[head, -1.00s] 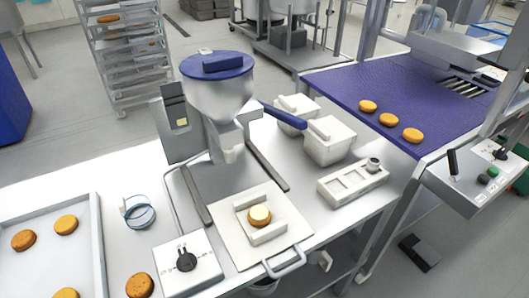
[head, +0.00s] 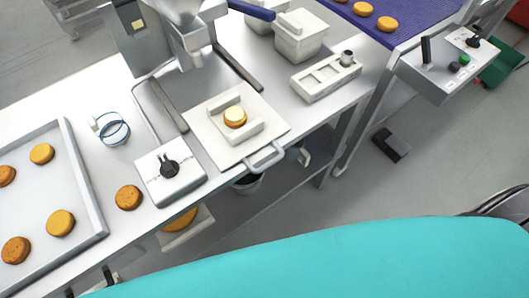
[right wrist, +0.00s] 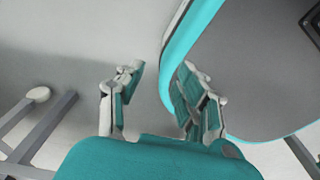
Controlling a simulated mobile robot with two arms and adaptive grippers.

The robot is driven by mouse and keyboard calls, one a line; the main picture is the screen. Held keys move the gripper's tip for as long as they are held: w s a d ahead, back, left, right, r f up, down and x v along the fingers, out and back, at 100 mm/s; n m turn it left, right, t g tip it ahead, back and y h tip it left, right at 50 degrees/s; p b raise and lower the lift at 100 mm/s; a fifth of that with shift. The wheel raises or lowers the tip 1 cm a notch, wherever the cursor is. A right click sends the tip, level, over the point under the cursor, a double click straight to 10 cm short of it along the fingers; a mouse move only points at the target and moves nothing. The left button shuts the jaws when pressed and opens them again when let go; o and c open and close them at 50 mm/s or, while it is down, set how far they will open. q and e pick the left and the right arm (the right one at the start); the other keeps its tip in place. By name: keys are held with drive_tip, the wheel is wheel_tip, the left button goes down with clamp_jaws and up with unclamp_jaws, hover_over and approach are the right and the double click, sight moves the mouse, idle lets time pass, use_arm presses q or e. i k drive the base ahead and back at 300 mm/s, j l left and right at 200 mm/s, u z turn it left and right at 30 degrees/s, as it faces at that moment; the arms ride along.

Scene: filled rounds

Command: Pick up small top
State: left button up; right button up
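Orange-brown rounds are in the head view, and I cannot tell which is the small top. One round (head: 128,197) lies on the steel table between the tray and the dial box. Several more, such as a speckled round (head: 16,250), lie on the grey tray (head: 85,175) at the left. A pale-topped round (head: 235,116) sits in the white holder (head: 247,153) under the filling machine. My left gripper is not in view.
A dial box (head: 170,176) and clear ring (head: 114,129) stand near the loose round. White tubs (head: 301,40) and a slotted block (head: 326,77) are farther right. Rounds lie on the purple belt (head: 425,18). Floor shows beyond the table's front edge.

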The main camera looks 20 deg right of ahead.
sight(130, 196)
drive_tip(key=k+j+u, duration=0.1)
drive_tip(key=u, duration=0.25)
drive_tip(key=j+u, duration=0.3)
drive_tip(key=k, duration=0.05)
